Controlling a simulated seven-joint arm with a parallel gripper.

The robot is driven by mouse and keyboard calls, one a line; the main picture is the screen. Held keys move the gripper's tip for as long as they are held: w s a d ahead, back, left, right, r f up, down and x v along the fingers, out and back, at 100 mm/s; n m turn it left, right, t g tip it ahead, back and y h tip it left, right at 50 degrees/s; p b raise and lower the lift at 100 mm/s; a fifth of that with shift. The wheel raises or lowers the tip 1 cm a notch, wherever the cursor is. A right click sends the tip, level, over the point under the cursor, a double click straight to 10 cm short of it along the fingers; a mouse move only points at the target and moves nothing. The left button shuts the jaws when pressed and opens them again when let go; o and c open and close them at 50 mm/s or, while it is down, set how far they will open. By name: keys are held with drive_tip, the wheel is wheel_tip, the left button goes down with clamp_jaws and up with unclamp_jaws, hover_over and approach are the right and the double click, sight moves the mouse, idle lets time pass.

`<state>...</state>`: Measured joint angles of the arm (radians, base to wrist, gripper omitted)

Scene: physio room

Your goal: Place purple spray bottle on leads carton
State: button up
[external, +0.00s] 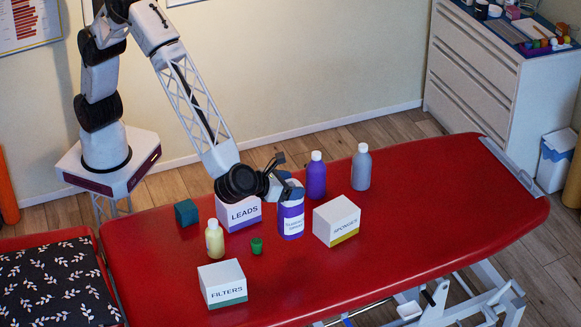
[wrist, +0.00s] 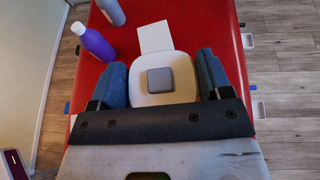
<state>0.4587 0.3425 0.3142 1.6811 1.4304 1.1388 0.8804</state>
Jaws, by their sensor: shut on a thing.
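The purple spray bottle (external: 291,222), white and purple with a printed label, is upright between the fingers of my gripper (external: 283,183). In the wrist view, my gripper (wrist: 163,78) is shut on its pale top (wrist: 165,96), which has a grey square on it. I cannot tell whether its base touches the red table. The leads carton (external: 238,214), white with a purple band and the word LEADS, stands just left of the bottle. My wrist covers part of its top.
The sponges carton (external: 336,222) is close on the right. A purple bottle (external: 316,180) and grey bottle (external: 361,170) stand behind. A yellow bottle (external: 214,240), green cup (external: 257,246), filters carton (external: 222,283) and teal cube (external: 186,213) are around the leads carton. The table's right end is clear.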

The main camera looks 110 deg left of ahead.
drive_tip(key=s+a+r, duration=0.1)
drive_tip(key=s+a, duration=0.3)
drive_tip(key=s, duration=0.8)
drive_tip(key=s+a+r, duration=0.1)
drive_tip(key=s+a, duration=0.4)
drive_tip(key=s, duration=0.8)
drive_tip(key=s+a+r+m, duration=0.1)
drive_tip(key=s+a, duration=0.4)
drive_tip(key=s, duration=0.7)
drive_tip(key=shift+s+r+t+h, duration=0.4)
drive_tip(key=shift+r, duration=0.1)
drive_tip(key=w+d, duration=0.1)
drive_tip(key=w, duration=0.7)
drive_tip(key=w+d+f, duration=0.1)
drive_tip(key=w+d, duration=0.1)
drive_tip(key=w, duration=0.5)
drive_tip(key=shift+w+d+f, duration=0.25)
drive_tip(key=shift+w+f, duration=0.05)
drive_tip(key=shift+w, duration=0.05)
drive_tip(key=shift+f, duration=1.85)
